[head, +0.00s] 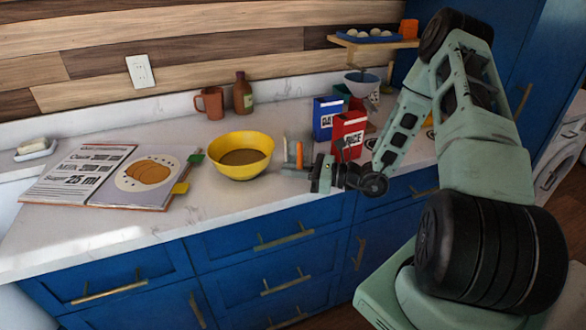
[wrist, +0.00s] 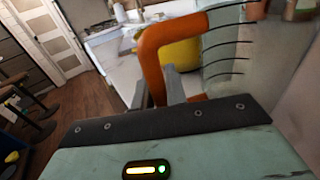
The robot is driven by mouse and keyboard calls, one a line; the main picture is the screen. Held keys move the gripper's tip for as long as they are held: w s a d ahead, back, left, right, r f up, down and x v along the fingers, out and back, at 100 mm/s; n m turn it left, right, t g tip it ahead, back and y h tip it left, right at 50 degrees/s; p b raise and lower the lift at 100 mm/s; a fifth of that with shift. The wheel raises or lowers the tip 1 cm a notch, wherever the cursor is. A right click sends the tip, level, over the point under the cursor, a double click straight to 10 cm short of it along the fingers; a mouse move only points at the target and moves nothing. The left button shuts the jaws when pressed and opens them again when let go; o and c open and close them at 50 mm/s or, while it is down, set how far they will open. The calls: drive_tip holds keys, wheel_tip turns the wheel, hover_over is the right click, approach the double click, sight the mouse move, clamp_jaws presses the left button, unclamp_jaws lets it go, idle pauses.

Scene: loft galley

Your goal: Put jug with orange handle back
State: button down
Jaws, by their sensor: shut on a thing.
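The clear jug (wrist: 225,50) with dark measuring lines has an orange handle (wrist: 152,50), which fills the top middle of the wrist view. In the head view the orange handle (head: 299,155) shows just right of the yellow bowl, and the clear body is hard to make out. My gripper (head: 312,172) is shut on the handle; its grey fingers (wrist: 160,88) show at the handle in the wrist view. I cannot tell whether the jug's base touches the counter. The yellow bowl (head: 241,171) holds a brown mixture and stands close to the jug.
A red rice box (head: 348,138) and a blue box (head: 326,120) stand right of my gripper, with a funnel (head: 361,79) behind. A mug (head: 210,104) and bottle (head: 243,94) stand at the back. An open cookbook (head: 110,177) lies left. The shelf (head: 375,42) holds eggs.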

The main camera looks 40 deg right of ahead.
drive_tip(key=shift+f, duration=0.1)
drive_tip(key=c, duration=1.8)
unclamp_jaws()
drive_tip(key=shift+f, duration=0.1)
drive_tip(key=o, duration=0.4)
